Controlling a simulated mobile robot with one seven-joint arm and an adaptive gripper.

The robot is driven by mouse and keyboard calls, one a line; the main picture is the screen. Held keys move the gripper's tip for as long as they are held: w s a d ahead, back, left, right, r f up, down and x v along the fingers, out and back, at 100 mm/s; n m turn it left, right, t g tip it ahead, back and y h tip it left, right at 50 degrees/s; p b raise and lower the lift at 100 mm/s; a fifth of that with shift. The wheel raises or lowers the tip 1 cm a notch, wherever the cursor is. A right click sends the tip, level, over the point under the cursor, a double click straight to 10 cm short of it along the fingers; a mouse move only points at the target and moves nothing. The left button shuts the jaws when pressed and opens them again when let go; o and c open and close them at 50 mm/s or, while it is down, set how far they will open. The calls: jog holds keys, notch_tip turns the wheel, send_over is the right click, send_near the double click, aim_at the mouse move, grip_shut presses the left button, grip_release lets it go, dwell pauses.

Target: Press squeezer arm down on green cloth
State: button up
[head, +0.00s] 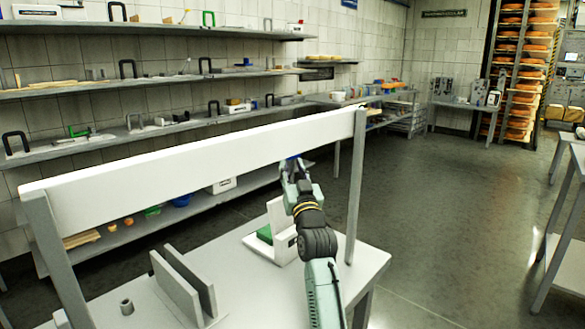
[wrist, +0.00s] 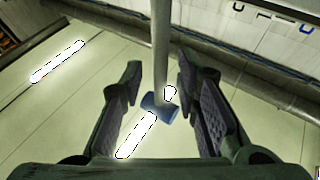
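A white squeezer (head: 284,245) stands on the grey table, with the green cloth (head: 264,234) at its left side. Part of it is hidden behind my arm. My gripper (head: 291,165) is raised above the squeezer, near the white crossboard. A small blue piece shows at its tip. In the wrist view my gripper (wrist: 158,78) is open. A grey rod with a blue end (wrist: 158,108), which looks like the squeezer arm and its handle, stands between the fingers. Gaps show on both sides of the rod, so the fingers seem not to touch it.
A white crossboard (head: 180,172) on grey posts spans the table (head: 235,300). Upright plates (head: 178,285) and a small grey cup (head: 127,306) stand at the table's left. Wall shelves (head: 150,82) hold several tools.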

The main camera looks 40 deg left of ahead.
jog(key=shift+c, duration=0.4)
grip_shut()
dwell(0.4)
